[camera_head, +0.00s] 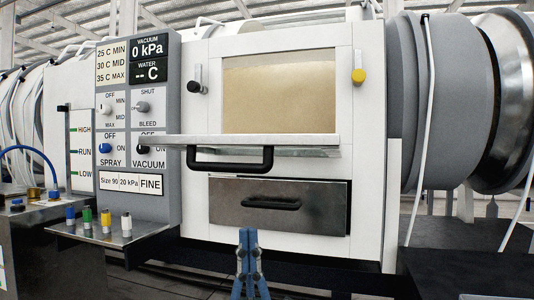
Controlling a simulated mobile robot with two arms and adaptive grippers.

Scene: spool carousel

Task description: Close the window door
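The window door (255,142) is a pale flat panel, seen nearly edge-on. It juts out level below the beige window opening (280,95) in the white machine front, so it stands open. Its black bar handle (230,164) hangs at the panel's front left. My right gripper (248,233) is blue and points up at the bottom centre, below the handle and the metal drawer. Its fingers are close together with nothing seen between them, and it is apart from the door. My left gripper is not in view.
A metal drawer (310,196) with a dark handle sits under the door. A black knob (194,86) and a yellow knob (358,76) flank the window. A control panel (150,50) and a shelf with coloured pegs (110,236) stand at left. A grey drum (425,90) stands at right.

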